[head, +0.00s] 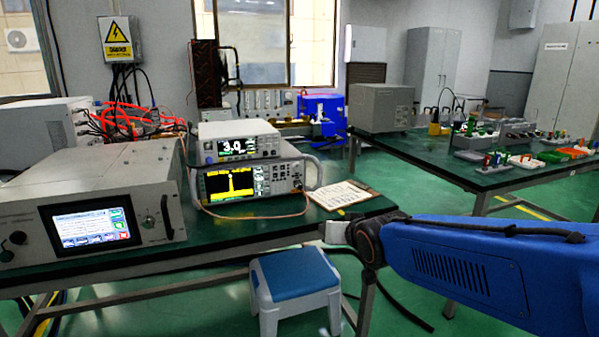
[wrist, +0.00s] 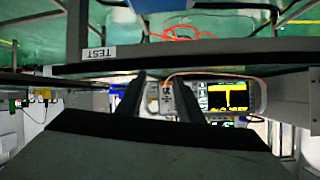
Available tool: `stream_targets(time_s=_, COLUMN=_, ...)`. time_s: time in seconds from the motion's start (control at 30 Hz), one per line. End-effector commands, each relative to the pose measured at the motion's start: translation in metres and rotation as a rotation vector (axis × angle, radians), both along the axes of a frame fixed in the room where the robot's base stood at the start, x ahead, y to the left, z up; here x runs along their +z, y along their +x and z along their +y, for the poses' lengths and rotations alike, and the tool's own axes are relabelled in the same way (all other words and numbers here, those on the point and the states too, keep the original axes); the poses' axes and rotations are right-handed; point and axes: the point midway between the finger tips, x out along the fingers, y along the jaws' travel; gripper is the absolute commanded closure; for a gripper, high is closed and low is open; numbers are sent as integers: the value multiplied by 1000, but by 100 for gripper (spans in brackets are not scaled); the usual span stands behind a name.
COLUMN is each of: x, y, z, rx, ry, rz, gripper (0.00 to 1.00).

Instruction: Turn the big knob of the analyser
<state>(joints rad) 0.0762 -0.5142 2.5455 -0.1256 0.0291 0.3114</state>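The analyser (head: 250,182) is a light instrument with a yellow trace on its screen, on the green bench under a smaller meter (head: 238,143). Its controls are right of the screen; the big knob is too small to make out surely. My gripper (head: 330,231) is at the bench's right front edge, right of and nearer than the analyser. In the wrist view the analyser screen (wrist: 228,96) appears upside down. My gripper's two dark fingers (wrist: 162,88) are apart, with part of a light control panel showing between them. The fingers are apart from the panel, as far as I can tell.
A large grey unit (head: 88,208) with a touch screen stands left on the bench. A clipboard (head: 342,195) lies right of the analyser. A thin cable loops before the analyser. A blue-topped stool (head: 295,275) stands below the bench edge. A second bench (head: 430,160) is behind right.

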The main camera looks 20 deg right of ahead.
Motion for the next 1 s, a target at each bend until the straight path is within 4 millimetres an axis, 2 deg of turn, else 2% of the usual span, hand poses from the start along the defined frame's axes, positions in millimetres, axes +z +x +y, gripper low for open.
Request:
stream_targets(time_s=0.1, x=15, y=32, z=-4, rx=-8, ry=35, rz=-129, gripper=66)
stream_targets(time_s=0.3, x=44, y=70, z=-5, rx=5, ry=105, rz=-341, gripper=66)
stream_targets(time_s=0.43, x=58, y=83, z=-4, rx=19, ry=142, rz=-435, gripper=66)
stream_targets(time_s=0.6, x=67, y=89, z=-3, rx=31, ry=164, rz=-491, gripper=66)
stream_targets(time_s=0.77, x=67, y=97, z=-3, rx=33, ry=166, rz=-495, gripper=66)
stream_targets(time_s=1.0, x=67, y=126, z=-2, rx=33, ry=166, rz=-494, gripper=66)
